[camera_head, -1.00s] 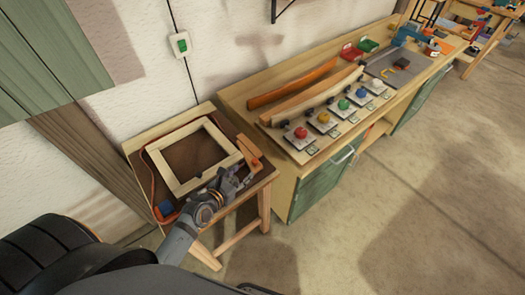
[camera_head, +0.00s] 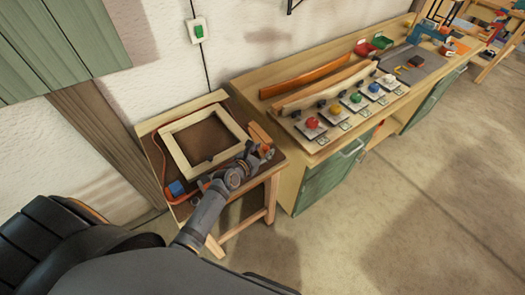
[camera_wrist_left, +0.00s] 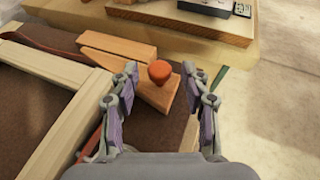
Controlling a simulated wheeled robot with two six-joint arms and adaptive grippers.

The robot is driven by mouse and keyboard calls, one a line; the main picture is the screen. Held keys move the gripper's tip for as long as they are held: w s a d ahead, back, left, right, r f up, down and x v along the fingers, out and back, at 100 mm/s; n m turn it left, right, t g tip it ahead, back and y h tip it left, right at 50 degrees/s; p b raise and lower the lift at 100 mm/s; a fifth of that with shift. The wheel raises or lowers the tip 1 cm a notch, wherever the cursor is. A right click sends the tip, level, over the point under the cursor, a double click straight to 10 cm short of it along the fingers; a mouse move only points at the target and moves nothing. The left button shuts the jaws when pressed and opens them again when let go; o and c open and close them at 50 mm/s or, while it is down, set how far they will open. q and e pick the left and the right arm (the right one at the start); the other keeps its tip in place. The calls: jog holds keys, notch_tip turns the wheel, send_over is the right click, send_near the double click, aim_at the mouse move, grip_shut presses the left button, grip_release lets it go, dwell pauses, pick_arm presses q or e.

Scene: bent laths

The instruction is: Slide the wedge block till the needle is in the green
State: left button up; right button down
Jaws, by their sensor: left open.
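The wedge block is a tan-orange wooden piece with a red knob, clearest in the left wrist view (camera_wrist_left: 148,88). A second, similar wooden piece (camera_wrist_left: 118,45) lies against it on its far side. In the head view the two pieces (camera_head: 258,133) lie at the right end of the small table, beside a pale wooden frame (camera_head: 190,119). My left gripper (camera_wrist_left: 160,84) is open, with the knob appearing between its fingertips; contact cannot be told. It also shows in the head view (camera_head: 263,153). I cannot make out the needle or a green zone. My right gripper is not in view.
A long bench to the right holds curved laths (camera_head: 315,75) and a row of coloured knobs on plates. Open floor lies in front.

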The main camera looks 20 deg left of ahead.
pick_arm(q)
jog(key=shift+c, duration=2.4)
jog(key=c, duration=0.5)
grip_shut()
jog(key=shift+w+a, duration=0.55)
jog(key=shift+a, duration=0.25)
jog(key=shift+w+a, duration=0.5)
jog(key=shift+a, duration=0.25)
jog(key=shift+w+a, duration=0.15)
jog(key=shift+a, duration=0.05)
jog(key=o, duration=1)
grip_release()
jog(key=shift+d, duration=0.1)
jog(key=v, duration=1.2)
jog(key=shift+r, duration=0.1)
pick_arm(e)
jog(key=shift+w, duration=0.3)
